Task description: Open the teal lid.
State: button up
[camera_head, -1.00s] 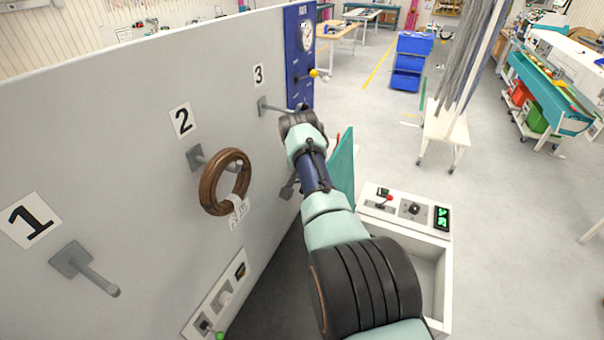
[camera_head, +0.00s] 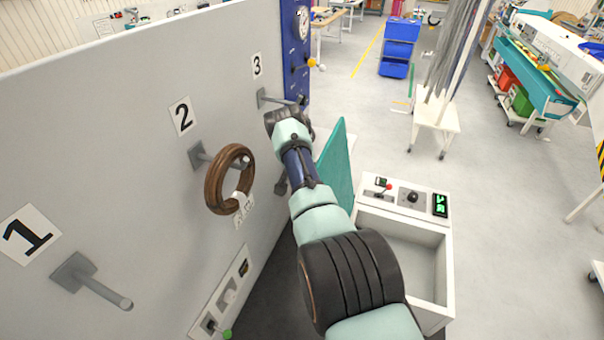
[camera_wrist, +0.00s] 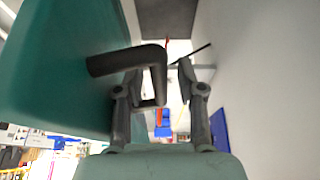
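The teal lid (camera_head: 337,165) stands steeply raised at the left side of the white box (camera_head: 447,290), whose inside shows. In the wrist view the teal lid (camera_wrist: 55,65) fills the left side. Its dark bent handle (camera_wrist: 120,62) sticks out to the right and turns down between my fingers. My gripper (camera_wrist: 160,78) has its two fingers apart, one on each side of the handle's bent end. I cannot tell whether either finger touches the handle.
The grey wall with numbered pegs stands close on the left. A control panel (camera_head: 410,197) with a red-knobbed lever tops the box's back edge.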

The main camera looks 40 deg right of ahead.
jog(key=shift+r, duration=0.15)
jog(key=shift+w+a+r, duration=0.1)
jog(key=shift+r, duration=0.1)
jog(key=v, duration=1.1)
jog(key=shift+r, duration=0.15)
jog(key=shift+a, duration=0.1)
